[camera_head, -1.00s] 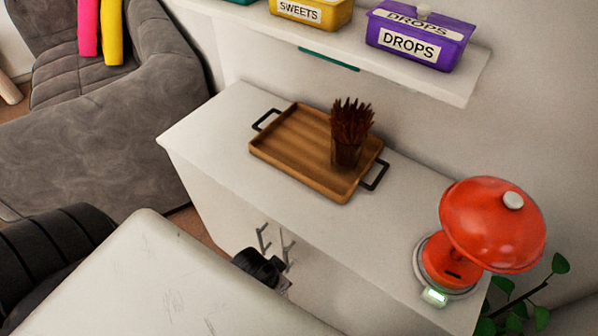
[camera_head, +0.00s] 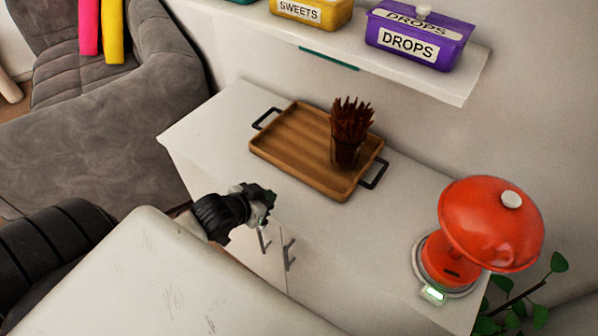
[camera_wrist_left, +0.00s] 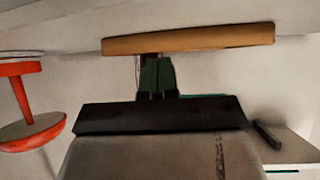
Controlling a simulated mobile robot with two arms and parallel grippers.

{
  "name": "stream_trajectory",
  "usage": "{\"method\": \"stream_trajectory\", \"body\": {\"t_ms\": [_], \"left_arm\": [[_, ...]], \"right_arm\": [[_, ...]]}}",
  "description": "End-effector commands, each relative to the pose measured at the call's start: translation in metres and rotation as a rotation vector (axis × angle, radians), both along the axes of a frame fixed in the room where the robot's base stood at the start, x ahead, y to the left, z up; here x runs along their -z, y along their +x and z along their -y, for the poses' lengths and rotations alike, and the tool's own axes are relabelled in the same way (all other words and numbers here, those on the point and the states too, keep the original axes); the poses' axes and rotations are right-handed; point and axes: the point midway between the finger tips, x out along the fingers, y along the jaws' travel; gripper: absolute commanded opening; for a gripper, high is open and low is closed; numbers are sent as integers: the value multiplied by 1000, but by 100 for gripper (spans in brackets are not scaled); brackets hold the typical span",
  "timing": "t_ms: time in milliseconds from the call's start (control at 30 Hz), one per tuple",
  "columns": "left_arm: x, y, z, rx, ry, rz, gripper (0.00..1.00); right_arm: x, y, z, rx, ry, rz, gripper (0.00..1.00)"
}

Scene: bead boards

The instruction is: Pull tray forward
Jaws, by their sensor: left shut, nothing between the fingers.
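The wooden tray (camera_head: 290,150) with dark handles at its two ends lies flat on the white cabinet top. A glass of brown sticks (camera_head: 347,150) stands on its right part. In the left wrist view, which looks upside down, the tray edge (camera_wrist_left: 200,40) spans the top, beyond the fingers. My left gripper (camera_head: 265,193) is at the cabinet's front edge, in front of the tray and apart from it. It is shut and empty; its fingers also show in the left wrist view (camera_wrist_left: 157,76). My right gripper is not in view.
A red domed machine (camera_head: 490,225) stands at the cabinet's right end. A wall shelf (camera_head: 400,70) with a yellow box (camera_head: 312,12) and a purple box (camera_head: 418,38) hangs behind. Two handles (camera_head: 288,255) stick out from the cabinet front. The cabinet top between tray and red machine is clear.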

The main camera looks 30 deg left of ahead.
Motion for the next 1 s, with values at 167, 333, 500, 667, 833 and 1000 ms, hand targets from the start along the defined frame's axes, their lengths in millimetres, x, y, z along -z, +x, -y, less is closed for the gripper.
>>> {"method": "stream_trajectory", "body": {"t_ms": [167,333,500,667,833,1000], "left_arm": [[-4,27,5,0,1,3,0],[-4,63,11,-1,0,3,0],[-4,97,17,-1,0,1,0],[0,114,21,0,1,-5,0],[15,113,21,1,1,-4,0],[18,112,21,1,2,-6,0]], "right_arm": [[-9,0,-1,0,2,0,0],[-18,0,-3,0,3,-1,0],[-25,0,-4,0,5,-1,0],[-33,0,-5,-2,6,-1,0],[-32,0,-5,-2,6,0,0],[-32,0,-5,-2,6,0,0]]}}
